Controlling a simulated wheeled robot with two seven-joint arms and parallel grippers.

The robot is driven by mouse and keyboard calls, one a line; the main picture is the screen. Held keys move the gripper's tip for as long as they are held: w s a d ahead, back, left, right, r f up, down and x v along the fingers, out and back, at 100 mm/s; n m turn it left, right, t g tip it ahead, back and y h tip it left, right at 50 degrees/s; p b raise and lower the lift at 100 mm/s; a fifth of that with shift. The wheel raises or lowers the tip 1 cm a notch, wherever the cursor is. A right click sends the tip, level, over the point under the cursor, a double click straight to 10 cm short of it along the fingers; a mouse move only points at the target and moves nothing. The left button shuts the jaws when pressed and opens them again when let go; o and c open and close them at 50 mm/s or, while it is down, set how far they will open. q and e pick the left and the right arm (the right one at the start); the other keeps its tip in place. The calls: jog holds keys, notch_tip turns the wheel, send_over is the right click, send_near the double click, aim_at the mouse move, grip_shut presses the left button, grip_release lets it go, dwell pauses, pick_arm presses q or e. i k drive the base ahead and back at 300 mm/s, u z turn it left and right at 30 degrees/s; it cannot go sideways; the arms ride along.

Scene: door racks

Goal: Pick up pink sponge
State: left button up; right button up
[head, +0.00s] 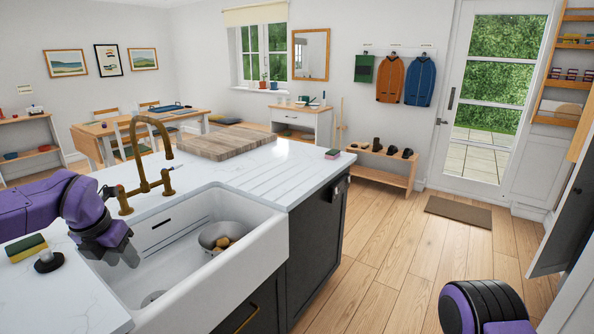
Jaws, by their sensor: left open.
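A small sponge (332,154) with a dark green top and a pinkish lower layer lies at the far right corner of the white counter. My left gripper (125,254) is open and empty over the left edge of the sink, well to the left of that sponge and nearer to me. A second sponge (27,248), yellow with a green top, lies on the counter at the left, beside my left arm. My right gripper is out of view; only part of my right arm shows at the bottom right.
A white sink (262,242) holds a metal bowl (226,236) with yellowish pieces. A brass faucet (145,165) rises behind it. A wooden board (213,145) lies on the far counter (290,160). The wooden floor to the right is mostly clear.

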aim_at(332, 154)
jog(key=z, duration=0.55)
jog(key=i, duration=2.8)
jog(key=z, duration=0.5)
